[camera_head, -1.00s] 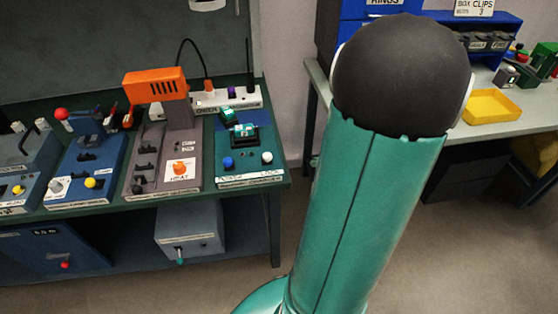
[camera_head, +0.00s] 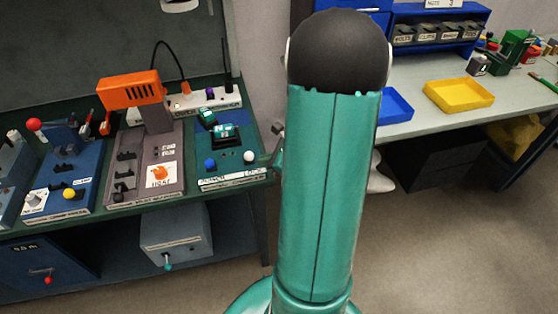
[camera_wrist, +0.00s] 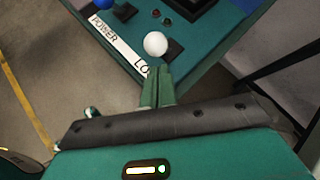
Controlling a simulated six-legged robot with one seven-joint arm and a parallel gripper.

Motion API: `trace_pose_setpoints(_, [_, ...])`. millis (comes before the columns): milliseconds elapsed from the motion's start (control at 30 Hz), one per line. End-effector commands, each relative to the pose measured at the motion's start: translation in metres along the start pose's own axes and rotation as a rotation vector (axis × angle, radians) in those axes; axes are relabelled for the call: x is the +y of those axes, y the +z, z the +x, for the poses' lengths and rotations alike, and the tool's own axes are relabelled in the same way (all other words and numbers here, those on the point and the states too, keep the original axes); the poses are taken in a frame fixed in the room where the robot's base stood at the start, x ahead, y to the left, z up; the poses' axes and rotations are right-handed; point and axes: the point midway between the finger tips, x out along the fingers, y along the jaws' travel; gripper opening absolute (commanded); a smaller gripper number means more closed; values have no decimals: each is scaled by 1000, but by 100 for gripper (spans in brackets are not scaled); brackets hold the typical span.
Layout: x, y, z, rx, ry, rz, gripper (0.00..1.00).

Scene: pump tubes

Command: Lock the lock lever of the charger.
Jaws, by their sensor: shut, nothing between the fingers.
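The charger (camera_head: 235,170) is a teal panel at the right end of the left bench. It has a blue knob (camera_head: 209,163) and a white-knobbed lock lever (camera_head: 249,157) near its front edge. In the wrist view the white knob (camera_wrist: 155,43) stands above a label reading "LO...", partly covered by my fingers; the blue knob (camera_wrist: 103,4) is by "POWER". My gripper (camera_wrist: 159,73) is shut and empty, its fingertips just below the white knob in the picture, with a small gap visible. In the head view my arm hides most of the gripper.
A grey device (camera_head: 148,165) with an orange top and a blue clamp unit (camera_head: 65,180) stand left of the charger. A yellow tray (camera_head: 458,95) is on the right bench. Bare floor separates the benches. The wrist view shows a dark bench leg at right.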

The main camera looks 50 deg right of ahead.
Motion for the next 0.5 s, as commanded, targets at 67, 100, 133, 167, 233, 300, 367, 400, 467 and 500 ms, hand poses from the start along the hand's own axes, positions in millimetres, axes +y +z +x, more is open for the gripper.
trace_pose_setpoints(67, [0, 5, 4, -1, 0, 0, 0])
trace_pose_setpoints(100, [0, 6, 6, -1, 0, 0, 0])
trace_pose_setpoints(133, [0, 6, 6, 0, 0, 0, 0])
trace_pose_setpoints(167, [0, 7, 7, 0, 0, 0, 0])
trace_pose_setpoints(233, [0, 7, 7, 0, 0, 1, 0])
trace_pose_setpoints(300, [0, 7, 7, 0, 0, 1, 0])
trace_pose_setpoints(367, [0, 7, 7, 0, 0, 1, 0])
trace_pose_setpoints(400, [0, 7, 7, 0, 0, 1, 0])
trace_pose_setpoints(467, [0, 7, 6, 0, 0, 1, 0])
trace_pose_setpoints(500, [0, 7, 6, 1, 0, 1, 0])
